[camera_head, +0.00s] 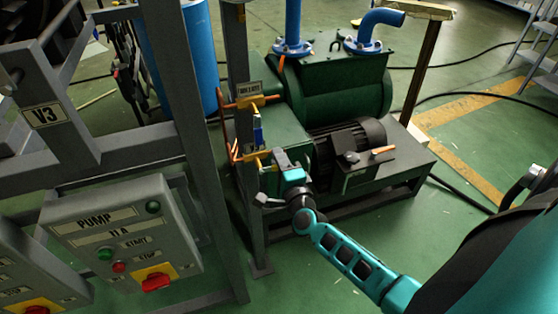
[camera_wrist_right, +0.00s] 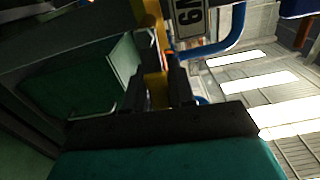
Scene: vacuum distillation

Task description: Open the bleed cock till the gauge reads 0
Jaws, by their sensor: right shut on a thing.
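My right gripper (camera_head: 272,163) reaches in from the lower right to the upright grey post beside the green pump. It is shut on a yellow cock (camera_head: 256,155) on the lower of two yellow fittings; the fingers hide part of it. In the right wrist view the two dark fingers (camera_wrist_right: 160,92) close on a yellow piece (camera_wrist_right: 154,80). I take this to be the bleed cock; its label is not readable in the head view. No gauge dial can be made out in either view. My left gripper is not in view.
An upper yellow fitting (camera_head: 256,101) sits under a small label plate (camera_head: 249,89). The green pump (camera_head: 345,90) and its motor (camera_head: 350,140) stand right of the post. A grey pump switch box (camera_head: 120,235) is at the lower left.

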